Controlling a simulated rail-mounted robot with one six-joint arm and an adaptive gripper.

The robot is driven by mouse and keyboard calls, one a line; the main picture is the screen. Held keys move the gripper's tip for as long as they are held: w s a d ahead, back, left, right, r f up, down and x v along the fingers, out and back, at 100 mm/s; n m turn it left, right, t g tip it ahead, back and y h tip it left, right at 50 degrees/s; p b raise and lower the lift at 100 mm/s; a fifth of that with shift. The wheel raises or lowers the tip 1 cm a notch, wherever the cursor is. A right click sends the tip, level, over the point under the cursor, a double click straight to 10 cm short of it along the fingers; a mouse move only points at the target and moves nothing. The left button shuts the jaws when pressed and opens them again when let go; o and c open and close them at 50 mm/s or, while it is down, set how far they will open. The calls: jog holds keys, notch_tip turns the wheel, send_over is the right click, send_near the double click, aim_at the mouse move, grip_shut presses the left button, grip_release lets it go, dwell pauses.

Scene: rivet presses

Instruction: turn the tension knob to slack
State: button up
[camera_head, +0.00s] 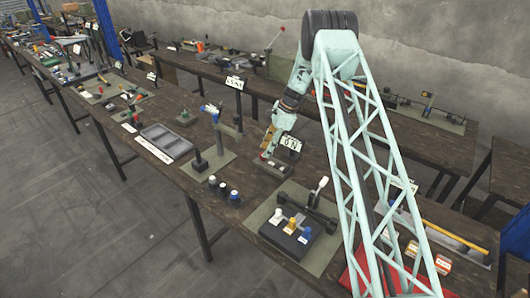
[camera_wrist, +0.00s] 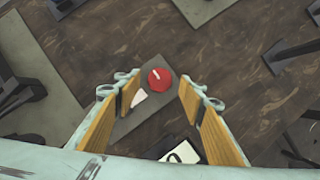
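A round red knob (camera_wrist: 160,78) with a short white line sits on a grey plate (camera_wrist: 134,124) in the wrist view. The line lies toward the knob's upper left. My gripper (camera_wrist: 157,88) is open, with its two wood-coloured fingers on either side of the knob in the picture and clear gaps between. Nothing is held. In the head view, my gripper (camera_head: 268,141) hangs above a small dark base (camera_head: 273,168) on the table, where a bit of red shows. Whether the fingertips are down at knob height, I cannot tell.
A white marked card (camera_head: 290,143) stands just right of my gripper, and it shows near the fingers in the wrist view (camera_wrist: 181,153). A press on a mat (camera_head: 217,160) stands to the left. Several small knobs (camera_head: 223,190) and a lever fixture (camera_head: 300,225) are nearer the front.

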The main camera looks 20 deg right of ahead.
jog(key=v, duration=0.9)
jog(key=shift+r, duration=0.25)
jog(key=shift+d, duration=0.1)
jog(key=shift+r, duration=0.1)
